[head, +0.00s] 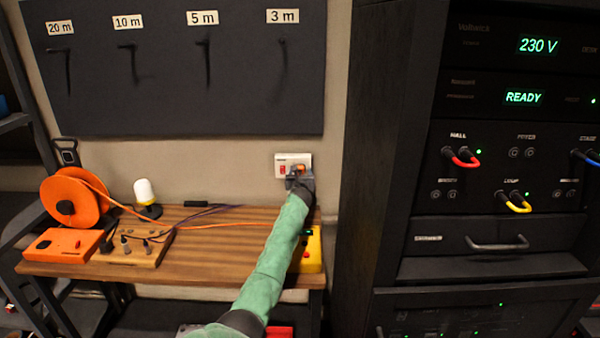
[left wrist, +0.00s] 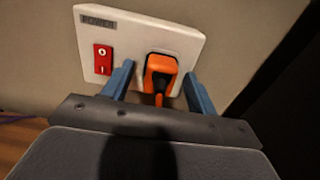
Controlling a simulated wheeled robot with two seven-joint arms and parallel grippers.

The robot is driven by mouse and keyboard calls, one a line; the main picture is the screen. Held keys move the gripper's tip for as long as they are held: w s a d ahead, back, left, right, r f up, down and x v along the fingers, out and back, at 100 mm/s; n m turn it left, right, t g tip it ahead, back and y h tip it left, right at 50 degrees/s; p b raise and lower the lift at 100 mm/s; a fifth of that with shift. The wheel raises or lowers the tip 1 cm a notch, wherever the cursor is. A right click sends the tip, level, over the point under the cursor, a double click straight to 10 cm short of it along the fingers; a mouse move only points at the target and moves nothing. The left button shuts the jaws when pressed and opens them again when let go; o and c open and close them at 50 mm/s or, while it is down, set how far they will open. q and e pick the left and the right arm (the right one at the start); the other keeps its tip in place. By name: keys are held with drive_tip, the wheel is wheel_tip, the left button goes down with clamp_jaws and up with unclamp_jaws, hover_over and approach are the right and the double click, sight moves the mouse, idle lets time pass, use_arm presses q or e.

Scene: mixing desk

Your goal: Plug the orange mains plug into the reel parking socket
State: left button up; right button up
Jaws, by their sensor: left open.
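The orange mains plug (left wrist: 160,72) sits in the white wall socket plate labelled POWER (left wrist: 120,38), beside a red switch (left wrist: 103,60); the plate also shows in the head view (head: 281,160). My left gripper (left wrist: 158,80) is open, with one blue finger on each side of the plug and a visible gap to it. In the head view the gripper (head: 299,176) mostly covers the plug. An orange cable (head: 215,225) runs across the bench to the orange reel (head: 88,195). I cannot make out the reel parking socket. My right gripper is not in view.
On the wooden bench (head: 210,262) stand an orange box (head: 55,247), a wooden board with dark knobs (head: 130,252), a white-topped lamp (head: 146,192) and a yellow box (head: 308,250). A tall black rack (head: 390,130) stands close right of the socket.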

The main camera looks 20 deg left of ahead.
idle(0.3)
use_arm(q)
clamp_jaws()
drive_tip(key=shift+p+v, duration=2.65)
drive_tip(key=shift+v, duration=0.3)
drive_tip(key=shift+r, duration=0.1)
